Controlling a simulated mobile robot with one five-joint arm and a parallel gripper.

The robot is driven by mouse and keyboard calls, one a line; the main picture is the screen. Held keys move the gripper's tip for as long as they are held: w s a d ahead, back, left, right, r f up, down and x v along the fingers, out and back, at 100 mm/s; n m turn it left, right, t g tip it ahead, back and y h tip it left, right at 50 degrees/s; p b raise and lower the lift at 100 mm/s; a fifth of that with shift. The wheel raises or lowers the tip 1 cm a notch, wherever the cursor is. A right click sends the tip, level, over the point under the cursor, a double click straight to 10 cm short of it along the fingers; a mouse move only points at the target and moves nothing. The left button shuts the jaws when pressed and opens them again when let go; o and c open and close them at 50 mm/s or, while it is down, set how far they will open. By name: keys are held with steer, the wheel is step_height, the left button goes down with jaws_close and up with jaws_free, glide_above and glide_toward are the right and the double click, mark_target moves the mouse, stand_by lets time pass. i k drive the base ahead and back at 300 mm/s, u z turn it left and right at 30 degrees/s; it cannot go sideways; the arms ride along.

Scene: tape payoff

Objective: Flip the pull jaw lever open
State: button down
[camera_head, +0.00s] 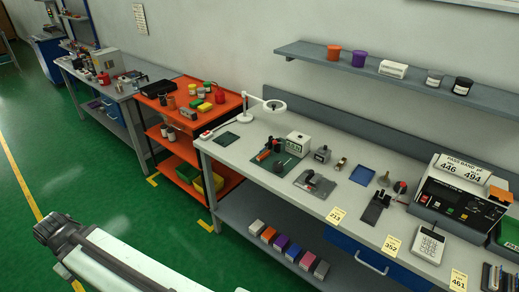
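The pull jaw lever is too small to single out with certainty. On the grey workbench (240,160), a small fixture with a red-knobbed lever (400,187) stands left of the control box, its jaw state not readable. A black device (375,208) lies flat just in front of it. A grey tape-dispenser-like fixture (316,181) sits on a dark plate further left. An orange and black tool (268,150) lies on a green mat. My arm's pale link and dark joint show at lower left, far from the bench items. My gripper's fingers are not visible.
A control box (462,190) marked 446 and 494 stands at the right, with a calculator (428,244) before it. A ring lamp (266,104) rises at the bench's left. An orange cart (190,95) stands left. A wall shelf (350,65) overhangs. Green floor is open.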

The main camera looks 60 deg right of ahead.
mark_target(275, 142)
steer(key=u, duration=0.25)
steer(key=i, duration=1)
steer(key=u, duration=0.05)
